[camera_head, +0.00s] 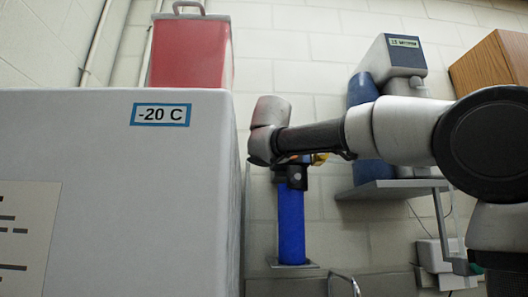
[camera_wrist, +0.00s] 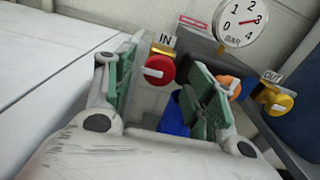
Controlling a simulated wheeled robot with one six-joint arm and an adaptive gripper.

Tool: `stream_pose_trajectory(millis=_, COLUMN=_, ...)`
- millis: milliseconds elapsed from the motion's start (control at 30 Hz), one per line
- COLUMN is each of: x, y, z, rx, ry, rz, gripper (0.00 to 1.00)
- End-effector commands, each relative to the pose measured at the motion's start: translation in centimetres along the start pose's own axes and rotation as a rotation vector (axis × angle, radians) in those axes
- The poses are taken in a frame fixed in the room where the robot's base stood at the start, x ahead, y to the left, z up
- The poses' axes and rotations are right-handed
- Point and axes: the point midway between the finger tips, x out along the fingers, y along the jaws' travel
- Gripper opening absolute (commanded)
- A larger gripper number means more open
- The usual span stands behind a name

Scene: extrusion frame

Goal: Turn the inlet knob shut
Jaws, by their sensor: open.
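The inlet knob (camera_wrist: 160,70) is red and round, just under a sign (camera_wrist: 164,40) reading IN, in the wrist view. My gripper (camera_wrist: 165,90) is open, with green-lined fingers on either side of the picture's middle. The red knob shows between the fingers, beyond them, and nothing is held. I cannot tell how far off it is. In the head view my arm (camera_head: 310,137) reaches left toward the top of a blue column (camera_head: 291,222); the knob is hidden there.
A pressure gauge (camera_wrist: 242,22) marked BAR stands above the knobs. An orange knob (camera_wrist: 229,86) sits behind the right finger, and a yellow knob (camera_wrist: 271,97) under an OUT sign is farther right. A large white box (camera_head: 120,200) labelled -20 C stands close on the left.

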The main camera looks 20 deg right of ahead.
Motion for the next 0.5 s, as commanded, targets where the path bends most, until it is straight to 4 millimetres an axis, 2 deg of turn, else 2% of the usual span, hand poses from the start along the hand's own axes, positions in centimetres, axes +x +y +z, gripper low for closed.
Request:
stream_pose_trajectory(millis=133, x=1.32, y=-0.04, z=-0.02, rx=0.0, ry=0.0, rz=-0.001, gripper=0.55)
stream_pose_trajectory(millis=400, x=1.54, y=-0.01, z=-0.01, rx=0.001, ry=0.0, rz=0.001, gripper=0.55)
stream_pose_trajectory(millis=433, x=1.53, y=-0.01, z=-0.01, rx=0.001, ry=0.0, rz=0.001, gripper=0.53)
stream_pose_trajectory(millis=500, x=1.53, y=-0.01, z=-0.01, rx=0.001, ry=0.0, rz=0.001, gripper=0.4)
